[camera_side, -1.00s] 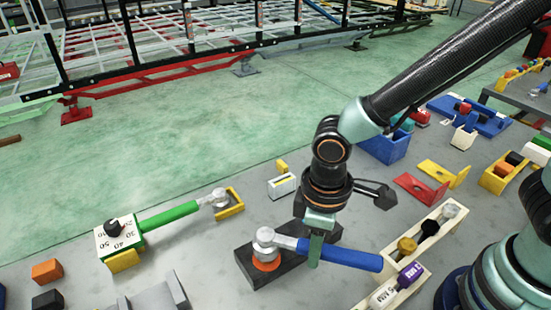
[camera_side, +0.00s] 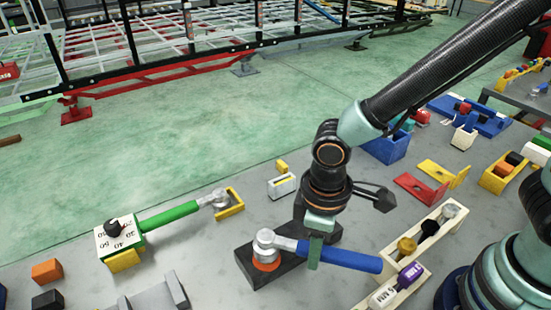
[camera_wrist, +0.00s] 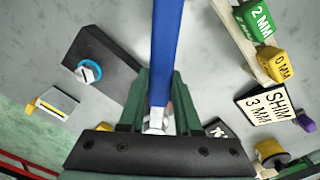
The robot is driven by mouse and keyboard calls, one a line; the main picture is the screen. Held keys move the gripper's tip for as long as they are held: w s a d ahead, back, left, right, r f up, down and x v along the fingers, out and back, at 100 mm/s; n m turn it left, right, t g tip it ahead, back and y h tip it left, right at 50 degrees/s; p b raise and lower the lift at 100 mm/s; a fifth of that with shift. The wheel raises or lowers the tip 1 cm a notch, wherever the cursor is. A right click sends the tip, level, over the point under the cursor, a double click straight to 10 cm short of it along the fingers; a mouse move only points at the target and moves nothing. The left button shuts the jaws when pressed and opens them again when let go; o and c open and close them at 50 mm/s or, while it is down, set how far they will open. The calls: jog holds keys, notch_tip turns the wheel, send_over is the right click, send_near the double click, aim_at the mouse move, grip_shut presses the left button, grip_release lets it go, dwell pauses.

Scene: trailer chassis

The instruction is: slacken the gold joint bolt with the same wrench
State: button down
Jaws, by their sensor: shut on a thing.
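The wrench (camera_side: 338,253) has a blue handle and a silver head. Its head sits over an orange ring (camera_side: 266,265) on a dark block (camera_side: 252,273), and its handle points right, roughly level. My gripper (camera_side: 314,262) is shut on the wrench near where the handle meets the shank. In the wrist view the blue handle (camera_wrist: 166,50) runs up between my fingers. I cannot make out the gold joint bolt; the wrench head covers what is inside the orange ring. The block also shows in the wrist view (camera_wrist: 112,72), with a blue ring (camera_wrist: 88,71) around a slotted silver piece.
A green-handled wrench (camera_side: 168,215) lies by a white numbered dial box (camera_side: 117,238) at left. A wooden tray (camera_side: 408,262) with labelled pieces stands close right of the blue handle. A small white box (camera_side: 282,186) stands behind.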

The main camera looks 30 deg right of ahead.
jog(key=shift+f, duration=0.75)
dwell(0.8)
jog(key=c, duration=1.3)
grip_release()
grip_shut()
